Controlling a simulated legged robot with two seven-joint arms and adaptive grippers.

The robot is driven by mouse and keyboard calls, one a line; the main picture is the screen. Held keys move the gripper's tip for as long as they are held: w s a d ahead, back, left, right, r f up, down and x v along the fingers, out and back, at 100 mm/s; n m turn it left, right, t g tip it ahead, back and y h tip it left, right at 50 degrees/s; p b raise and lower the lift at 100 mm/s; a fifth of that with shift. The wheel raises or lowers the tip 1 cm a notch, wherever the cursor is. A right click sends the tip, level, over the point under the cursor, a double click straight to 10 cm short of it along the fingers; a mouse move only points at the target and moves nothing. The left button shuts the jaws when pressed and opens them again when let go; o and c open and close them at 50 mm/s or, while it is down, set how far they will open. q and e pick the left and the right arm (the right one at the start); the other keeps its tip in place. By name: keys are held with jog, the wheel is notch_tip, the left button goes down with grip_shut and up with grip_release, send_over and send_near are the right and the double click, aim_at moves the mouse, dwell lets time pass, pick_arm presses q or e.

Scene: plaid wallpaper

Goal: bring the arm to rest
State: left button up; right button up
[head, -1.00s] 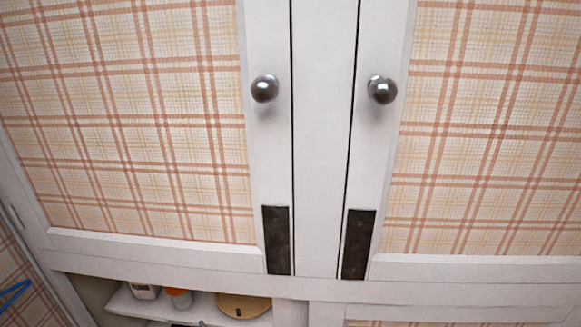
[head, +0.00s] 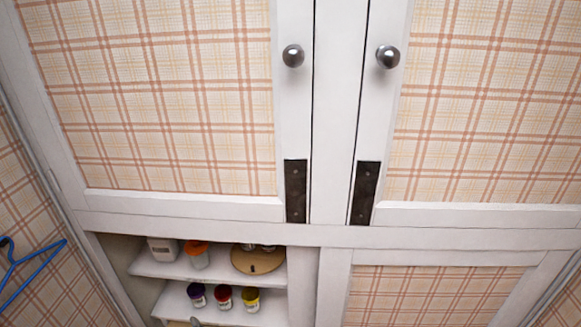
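Neither of my grippers nor any part of my arms shows in the head view. In front of me is a white cupboard with two upper doors, the left door (head: 150,100) and the right door (head: 470,100), both with plaid panels and both shut. Each has a round metal knob, the left knob (head: 293,56) and the right knob (head: 388,57). Dark plates, one on the left door (head: 296,190) and one on the right door (head: 365,192), sit at their lower inner corners.
Below, an open compartment holds an upper shelf (head: 222,268) with a white box (head: 163,249), an orange-lidded jar (head: 197,255) and a round wooden item (head: 257,260). A lower shelf (head: 275,308) holds small jars (head: 223,298). A blue hanger (head: 25,268) is at the left. A lower plaid door (head: 435,293) is shut.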

pick_arm(q)
jog(key=s+f+n+g+h, duration=0.4)
jog(key=s+f+n+h, duration=0.1)
jog(key=s+f+n, duration=0.55)
pick_arm(e)
jog(key=a, duration=0.4)
pick_arm(q)
jog(key=s+d+f+n+g+h, duration=0.5)
jog(key=s+d+n, duration=0.3)
jog(key=s+n, duration=0.4)
notch_tip(320, 180, down, 30)
jog(key=s+a+m+g+y+b, duration=0.1)
jog(key=s+m+g+b, duration=0.1)
jog(key=b, duration=0.2)
jog(key=s+a+f+b, duration=0.1)
jog(key=s+f+b, duration=0.1)
jog(key=s+f, duration=0.7)
jog(key=s+a+f+g+b, duration=0.1)
jog(key=s+a+f+b, duration=0.1)
jog(key=s+f, duration=0.7)
notch_tip(320, 180, down, 3)
jog(key=shift+a+f, duration=0.1)
jog(key=shift+a, duration=0.2)
pick_arm(e)
notch_tip(320, 180, down, 8)
jog(key=d, duration=0.2)
jog(key=shift+s+d+r, duration=0.25)
jog(key=shift+s, duration=0.2)
